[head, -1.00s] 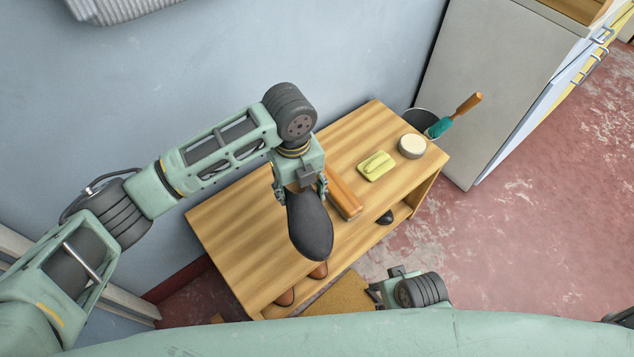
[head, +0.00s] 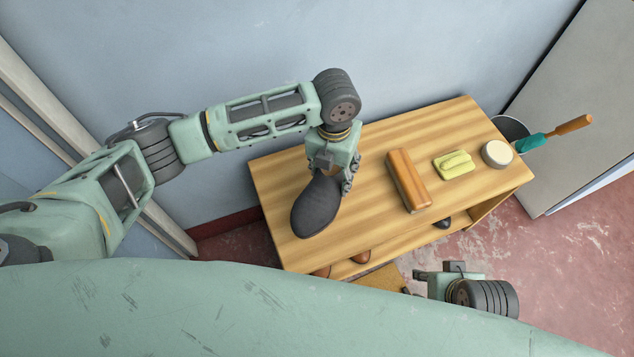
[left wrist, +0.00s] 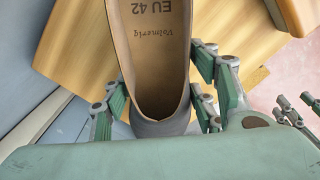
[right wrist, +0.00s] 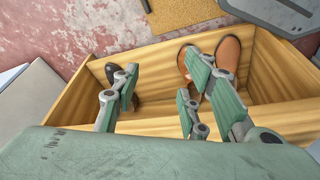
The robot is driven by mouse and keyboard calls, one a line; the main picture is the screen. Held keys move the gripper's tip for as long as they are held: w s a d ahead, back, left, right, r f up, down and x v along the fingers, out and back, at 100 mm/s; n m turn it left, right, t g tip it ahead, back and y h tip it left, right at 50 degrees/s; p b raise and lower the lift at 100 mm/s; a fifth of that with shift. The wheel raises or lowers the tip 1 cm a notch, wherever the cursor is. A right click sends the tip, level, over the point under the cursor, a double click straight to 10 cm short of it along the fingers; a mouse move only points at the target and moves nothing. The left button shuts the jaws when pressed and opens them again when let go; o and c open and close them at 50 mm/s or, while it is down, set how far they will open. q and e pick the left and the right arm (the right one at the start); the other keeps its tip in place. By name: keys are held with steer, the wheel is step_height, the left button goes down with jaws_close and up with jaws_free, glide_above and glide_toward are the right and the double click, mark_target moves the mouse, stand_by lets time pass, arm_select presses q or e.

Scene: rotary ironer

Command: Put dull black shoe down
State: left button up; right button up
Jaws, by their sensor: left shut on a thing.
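I cannot tell whether the sole touches the bench. My right gripper (right wrist: 165,105) is open and empty, above the front of the bench in its own view. In the head view the right gripper (head: 425,280) is low, in front of the bench.
A brown block-shaped brush (head: 408,181), a yellow cloth (head: 454,165) and a round tin (head: 497,153) stand on the bench's right half. Brown shoes (right wrist: 215,62) and a black shoe (right wrist: 122,85) sit on the shelf below. A bucket (head: 512,130) stands beyond the right end.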

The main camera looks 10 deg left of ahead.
mark_target(319, 170)
arm_select(q)
steer(key=a, duration=0.1)
steer(key=a+f, duration=0.1)
steer(key=shift+s+a+f, duration=0.3)
steer(key=shift+s+a, duration=0.05)
steer(key=shift+s, duration=0.05)
step_height(319, 170, down, 4)
steer(key=shift+f+b, duration=0.1)
steer(key=shift+b, duration=0.7)
arm_select(e)
steer(key=v, duration=0.5)
steer(key=shift+s+r, duration=0.1)
steer(key=shift+r, duration=0.05)
arm_select(q)
steer(key=o, duration=1.5)
steer(key=shift+f, duration=0.1)
arm_select(e)
steer(key=shift+a+r, duration=0.2)
steer(key=shift+a, duration=0.25)
